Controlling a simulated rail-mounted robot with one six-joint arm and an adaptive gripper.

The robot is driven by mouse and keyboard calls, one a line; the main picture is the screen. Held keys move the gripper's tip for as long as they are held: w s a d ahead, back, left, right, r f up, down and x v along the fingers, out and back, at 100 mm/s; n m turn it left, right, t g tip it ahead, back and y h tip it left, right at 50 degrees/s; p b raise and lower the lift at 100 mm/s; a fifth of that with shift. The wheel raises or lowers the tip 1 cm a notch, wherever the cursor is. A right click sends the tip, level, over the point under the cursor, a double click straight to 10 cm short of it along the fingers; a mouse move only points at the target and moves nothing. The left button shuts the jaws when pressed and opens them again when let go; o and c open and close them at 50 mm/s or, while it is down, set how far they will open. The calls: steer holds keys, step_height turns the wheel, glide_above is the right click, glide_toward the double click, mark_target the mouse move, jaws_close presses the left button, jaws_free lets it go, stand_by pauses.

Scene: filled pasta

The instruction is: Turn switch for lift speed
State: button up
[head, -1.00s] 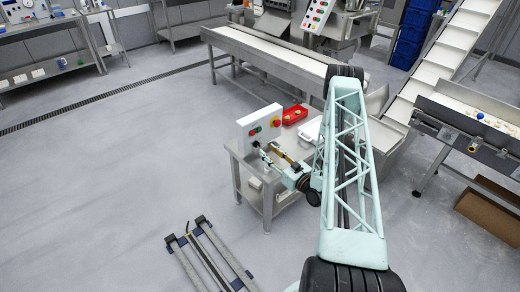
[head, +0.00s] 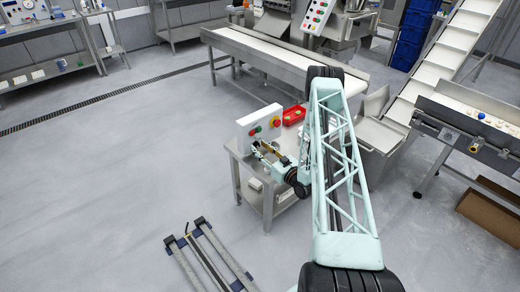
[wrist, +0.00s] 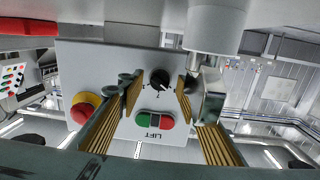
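A light grey control box (head: 244,136) stands on a small steel table. In the wrist view its panel (wrist: 100,62) appears upside down, with the label LIFT, a black rotary switch (wrist: 159,79), a green and red button pair (wrist: 155,119) and a red emergency stop on a yellow base (wrist: 84,108). My gripper (wrist: 160,92) is open, with one finger to each side of the switch in this view. I cannot tell whether it touches the switch. In the head view my gripper (head: 262,149) is in front of the box, and the switch cannot be made out.
A red tray (head: 294,115) sits on the steel table (head: 254,193) behind the box. A conveyor (head: 285,55) runs behind. An inclined belt (head: 455,45) rises at the right. A floor frame (head: 205,258) lies in front of the table. The left floor is clear.

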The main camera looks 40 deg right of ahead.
stand_by(0.3)
steer(key=c, duration=0.8)
steer(key=shift+c, duration=0.2)
steer(key=shift+m, duration=0.5)
steer(key=m, duration=0.4)
steer(key=shift+d+m+b, duration=0.1)
steer(key=shift+m+b, duration=0.2)
steer(key=shift+m, duration=2.4)
steer(key=o, duration=0.8)
